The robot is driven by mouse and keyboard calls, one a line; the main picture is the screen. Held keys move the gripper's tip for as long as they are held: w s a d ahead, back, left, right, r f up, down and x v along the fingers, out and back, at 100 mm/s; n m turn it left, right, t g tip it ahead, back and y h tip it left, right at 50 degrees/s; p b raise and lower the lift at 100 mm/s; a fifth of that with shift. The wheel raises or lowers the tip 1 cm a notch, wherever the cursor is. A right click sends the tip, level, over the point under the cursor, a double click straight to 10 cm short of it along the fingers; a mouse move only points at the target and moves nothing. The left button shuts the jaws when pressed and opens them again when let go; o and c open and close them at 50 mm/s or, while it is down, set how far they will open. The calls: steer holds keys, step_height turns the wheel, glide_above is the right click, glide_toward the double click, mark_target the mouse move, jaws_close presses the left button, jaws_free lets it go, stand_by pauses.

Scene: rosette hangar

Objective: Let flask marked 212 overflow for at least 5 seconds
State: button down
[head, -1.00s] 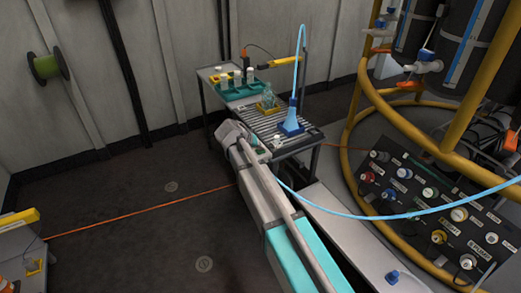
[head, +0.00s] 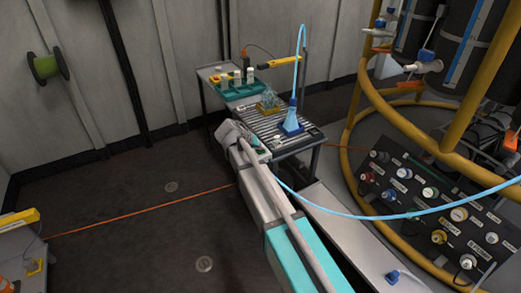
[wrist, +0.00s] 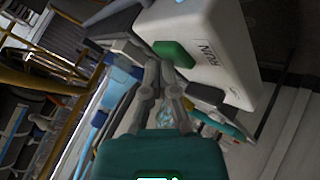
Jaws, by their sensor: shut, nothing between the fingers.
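A blue-tinted flask (head: 291,122) stands on a blue base at the right of the slatted table top, under a light blue hose (head: 301,62). A clear flask (head: 269,98) stands in a yellow holder behind it. I cannot read a 212 mark on either, nor tell whether liquid spills. In the wrist view, a white box (wrist: 215,45) carries a green button (wrist: 174,53) and the word RUN. My gripper (wrist: 165,68) is shut and empty, its fingertips close to the button; I cannot tell whether they touch. In the head view my arm reaches to the table's front edge.
A teal rack (head: 238,93) with white-capped bottles stands at the back of the slatted table (head: 262,126). A yellow tubular frame (head: 350,165) and a dark socket panel (head: 425,205) stand to the right. The floor on the left is mostly clear, crossed by an orange line (head: 140,212).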

steer(key=shift+r, duration=0.1)
steer(key=shift+r+p, duration=0.8)
steer(key=shift+p, duration=0.1)
step_height(320, 180, up, 5)
steer(key=p, duration=0.5)
stand_by(0.7)
steer(key=s+d+f+g+y, duration=0.3)
steer(key=s+d, duration=0.9)
steer(key=s, duration=0.1)
steer(key=s+d+f+g+y, duration=0.3)
steer(key=s+d+g, duration=0.1)
steer(key=s+d, duration=0.8)
step_height(320, 180, up, 24)
steer(key=p, duration=2.3)
steer(key=shift+s+a+p, duration=0.2)
steer(key=shift+a+p, duration=0.15)
steer(key=shift+a, duration=0.05)
